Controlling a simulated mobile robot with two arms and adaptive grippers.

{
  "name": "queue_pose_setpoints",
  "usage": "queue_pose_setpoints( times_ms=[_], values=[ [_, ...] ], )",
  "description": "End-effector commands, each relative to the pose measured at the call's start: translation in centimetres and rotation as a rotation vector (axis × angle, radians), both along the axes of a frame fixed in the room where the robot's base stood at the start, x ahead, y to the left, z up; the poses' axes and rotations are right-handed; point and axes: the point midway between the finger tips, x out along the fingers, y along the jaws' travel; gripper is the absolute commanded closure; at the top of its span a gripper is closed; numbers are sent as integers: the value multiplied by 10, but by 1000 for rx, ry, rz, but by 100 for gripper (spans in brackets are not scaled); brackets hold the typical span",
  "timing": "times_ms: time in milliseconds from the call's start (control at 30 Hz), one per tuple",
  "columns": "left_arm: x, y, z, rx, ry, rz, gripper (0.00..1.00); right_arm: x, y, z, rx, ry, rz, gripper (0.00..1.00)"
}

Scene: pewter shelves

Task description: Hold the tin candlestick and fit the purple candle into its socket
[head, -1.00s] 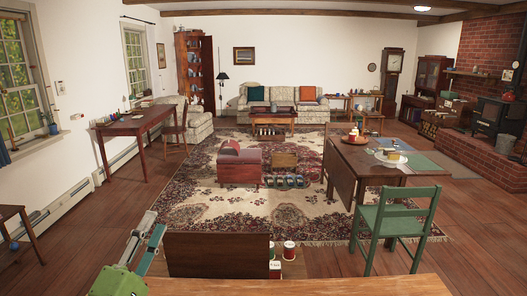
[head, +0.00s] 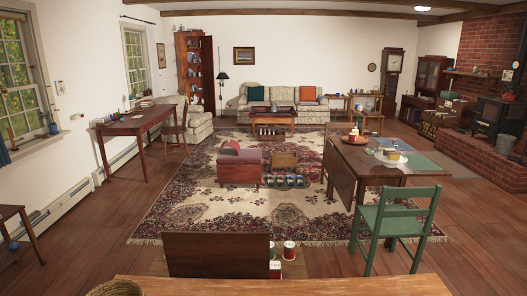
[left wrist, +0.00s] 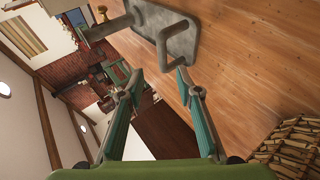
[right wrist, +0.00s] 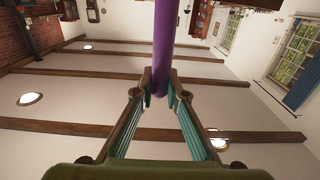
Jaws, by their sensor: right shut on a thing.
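The tin candlestick (left wrist: 170,28) is grey, with a flat base plate, a socket tube (left wrist: 106,28) pointing left in the left wrist view, and a bent handle. It appears to stand on the wooden table. My left gripper (left wrist: 160,70) is open, its fingertips apart on either side of the handle's near end; I cannot tell whether they touch it. The purple candle (right wrist: 165,40) is between the fingertips of my right gripper (right wrist: 158,92), which is shut on it near its lower visible end. Neither gripper nor the candlestick shows in the head view.
A woven basket (head: 115,288) stands at the near table's left edge; it also shows in the left wrist view (left wrist: 285,150).

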Motion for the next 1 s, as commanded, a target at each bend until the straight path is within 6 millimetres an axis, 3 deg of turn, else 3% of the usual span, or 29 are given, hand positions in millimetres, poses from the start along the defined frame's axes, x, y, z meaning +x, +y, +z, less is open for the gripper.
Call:
queue_pose_setpoints(
  times_ms=[167, 700, 1000],
  values=[
    [1, -4, -9, 9, 15, -5, 68, 0, 0, 0, 0, 0, 0, 100],
    [27, -59, -51, 8, 12, -5, 68, 0, 0, 0, 0, -1, 0, 100],
    [32, -71, -61, 8, 12, -5, 68, 0, 0, 0, 0, 0, 0, 100]
  ],
)
